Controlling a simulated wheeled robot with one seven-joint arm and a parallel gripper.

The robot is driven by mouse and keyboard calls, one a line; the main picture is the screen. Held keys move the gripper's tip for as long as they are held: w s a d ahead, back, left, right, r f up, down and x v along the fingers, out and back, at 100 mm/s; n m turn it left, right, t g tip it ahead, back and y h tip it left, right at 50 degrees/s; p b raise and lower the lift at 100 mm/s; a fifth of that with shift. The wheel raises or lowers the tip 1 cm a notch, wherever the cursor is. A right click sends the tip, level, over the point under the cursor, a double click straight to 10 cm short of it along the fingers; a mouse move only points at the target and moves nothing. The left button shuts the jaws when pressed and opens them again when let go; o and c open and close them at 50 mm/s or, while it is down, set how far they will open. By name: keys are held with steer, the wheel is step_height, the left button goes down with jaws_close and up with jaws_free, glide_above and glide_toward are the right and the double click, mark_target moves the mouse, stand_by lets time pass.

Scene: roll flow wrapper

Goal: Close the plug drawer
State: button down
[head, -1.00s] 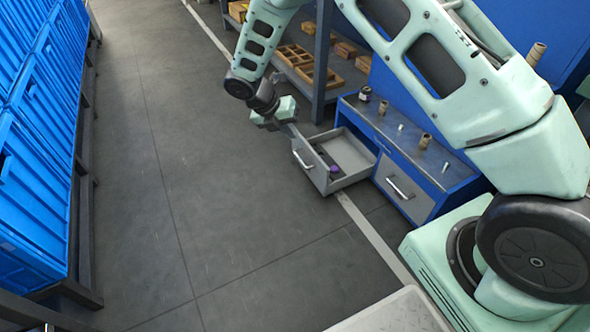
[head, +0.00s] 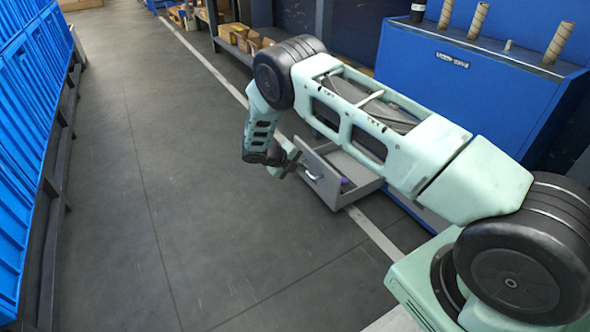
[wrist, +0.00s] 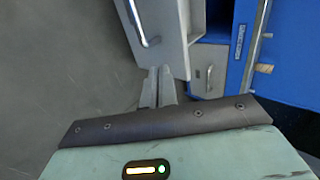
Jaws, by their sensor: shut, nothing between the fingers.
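The plug drawer (head: 322,183) is a grey drawer pulled out of the blue cabinet, with a bar handle (head: 313,174) on its front. A small purple item (head: 345,181) lies inside it. My gripper (head: 297,163) is at the upper left end of the drawer front. In the wrist view the shut, empty fingers (wrist: 158,72) point at the lower end of the drawer front (wrist: 172,35), beside the handle (wrist: 141,24). I cannot tell whether they touch it. My arm hides part of the drawer and the cabinet front in the head view.
The blue cabinet (head: 440,72) has several cardboard tubes on top. Another grey drawer front (wrist: 209,70) shows shut in the wrist view. A shelf with boxes (head: 245,40) stands behind. Blue bins (head: 25,150) line the left. The floor (head: 170,200) between is clear.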

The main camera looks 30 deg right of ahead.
mark_target(325, 169)
steer(key=shift+w+d+f+b, duration=0.1)
steer(key=shift+d+f+b, duration=0.55)
steer(key=shift+d, duration=0.6)
steer(key=shift+s+d+f+b, duration=0.1)
steer(key=shift+d+f+b, duration=0.3)
steer(key=shift+d+b, duration=0.6)
steer(key=shift+w+d+f+b, duration=0.1)
steer(key=shift+d+f+b, duration=0.4)
steer(key=shift+d, duration=1)
